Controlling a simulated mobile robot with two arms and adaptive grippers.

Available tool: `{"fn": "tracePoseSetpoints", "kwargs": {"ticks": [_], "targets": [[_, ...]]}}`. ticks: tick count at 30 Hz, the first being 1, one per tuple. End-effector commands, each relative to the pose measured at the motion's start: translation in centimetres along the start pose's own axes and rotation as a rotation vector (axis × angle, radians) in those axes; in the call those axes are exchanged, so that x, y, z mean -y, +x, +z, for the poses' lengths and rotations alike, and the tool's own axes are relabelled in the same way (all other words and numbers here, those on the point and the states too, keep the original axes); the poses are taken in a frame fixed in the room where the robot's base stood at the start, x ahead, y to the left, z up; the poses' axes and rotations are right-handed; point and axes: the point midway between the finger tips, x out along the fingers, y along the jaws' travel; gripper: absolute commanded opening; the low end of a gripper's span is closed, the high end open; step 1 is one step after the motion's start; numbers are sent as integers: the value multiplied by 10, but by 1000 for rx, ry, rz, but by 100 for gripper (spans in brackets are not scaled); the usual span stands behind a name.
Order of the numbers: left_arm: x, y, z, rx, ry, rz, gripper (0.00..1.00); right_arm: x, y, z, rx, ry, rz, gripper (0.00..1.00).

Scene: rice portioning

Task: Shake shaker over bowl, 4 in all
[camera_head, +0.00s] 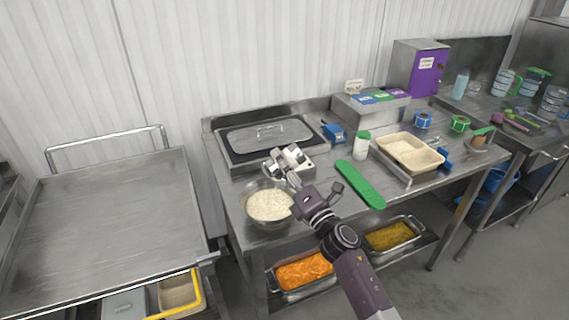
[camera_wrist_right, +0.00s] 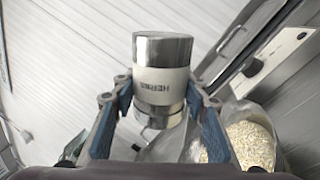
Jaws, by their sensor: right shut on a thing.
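My right gripper (camera_head: 290,172) is shut on a shaker (camera_head: 286,157), a cylinder with metal ends and a white band. In the right wrist view the shaker (camera_wrist_right: 162,82) reads "HERBS" and sits between the blue-padded fingers of the right gripper (camera_wrist_right: 160,100). The metal bowl (camera_head: 249,214), filled with pale rice, stands on the steel table. The shaker is above the table near the bowl's far right side, apart from the rice. The bowl's contents also show at the lower right of the right wrist view (camera_wrist_right: 252,143). My left gripper is not in view.
Behind the bowl is a lidded steel unit (camera_head: 245,150). Orange and yellow food pans sit on the shelf below. A bare steel table (camera_head: 110,220) is at left.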

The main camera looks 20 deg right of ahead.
Motion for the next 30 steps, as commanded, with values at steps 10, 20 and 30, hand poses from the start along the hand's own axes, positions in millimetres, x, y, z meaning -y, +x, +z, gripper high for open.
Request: {"fn": "tracePoseSetpoints", "kwargs": {"ticks": [10,20,30], "targets": [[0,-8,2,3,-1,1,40,-8,2,1,-38,-136,1,14],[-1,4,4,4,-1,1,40,3,-1,-5,-37,-133,1,14],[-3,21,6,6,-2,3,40,17,-5,-13,-37,-133,1,14]]}}
